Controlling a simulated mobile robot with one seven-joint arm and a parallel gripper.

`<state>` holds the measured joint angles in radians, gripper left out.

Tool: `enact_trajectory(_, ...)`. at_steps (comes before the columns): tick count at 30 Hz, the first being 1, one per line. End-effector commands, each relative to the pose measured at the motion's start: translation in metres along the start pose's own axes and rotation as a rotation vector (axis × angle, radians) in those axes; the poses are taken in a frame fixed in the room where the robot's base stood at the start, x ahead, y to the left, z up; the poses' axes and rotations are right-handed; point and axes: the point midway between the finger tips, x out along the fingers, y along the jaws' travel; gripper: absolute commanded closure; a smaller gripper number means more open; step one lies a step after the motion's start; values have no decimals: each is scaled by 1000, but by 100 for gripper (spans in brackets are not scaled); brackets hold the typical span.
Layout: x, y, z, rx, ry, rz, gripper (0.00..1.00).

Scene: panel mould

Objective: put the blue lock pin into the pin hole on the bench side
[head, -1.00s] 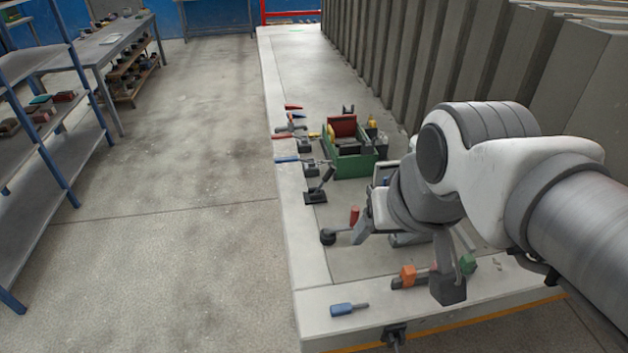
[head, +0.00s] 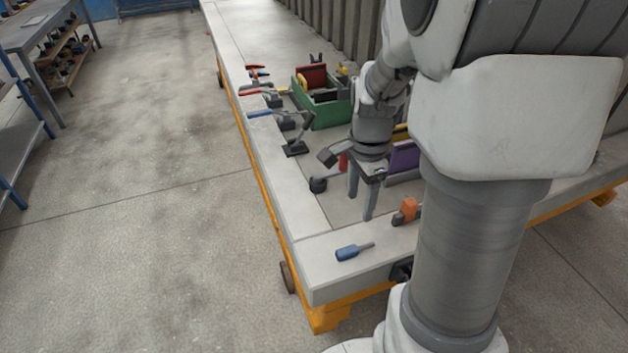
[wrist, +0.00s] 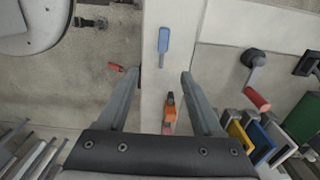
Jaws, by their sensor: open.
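The blue lock pin (head: 353,252) lies on its side on the pale rim of the bench (head: 325,275), near the front corner. Its thin grey shank points right in the head view. In the wrist view the blue pin (wrist: 163,40) lies beyond the fingertips, roughly between their lines. My gripper (head: 360,207) is open and empty, above the bench and behind the pin. Its two fingers (wrist: 161,74) point toward the pin in the wrist view, apart from it. A dark fitting (head: 401,270) is on the bench side, partly behind my arm. I cannot make out the hole itself.
An orange clamp-like piece (head: 407,211) lies on the rim right of the pin. A red-handled tool (head: 320,184), a green toolbox (head: 322,108) and several levers stand farther back. A purple panel (head: 404,157) is beside my gripper.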

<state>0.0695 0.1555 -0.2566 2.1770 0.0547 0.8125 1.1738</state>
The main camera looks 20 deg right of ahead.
Motion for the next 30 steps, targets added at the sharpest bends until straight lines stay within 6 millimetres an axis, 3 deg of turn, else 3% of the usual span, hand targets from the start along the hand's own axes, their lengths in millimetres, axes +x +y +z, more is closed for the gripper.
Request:
enact_trajectory(15, 104, 1, 0, 4, -1, 7, 32)
enact_trajectory(25, 128, -2, 2, 3, -1, 4, 32)
enact_trajectory(30, 152, -7, 4, 3, -2, 6, 32)
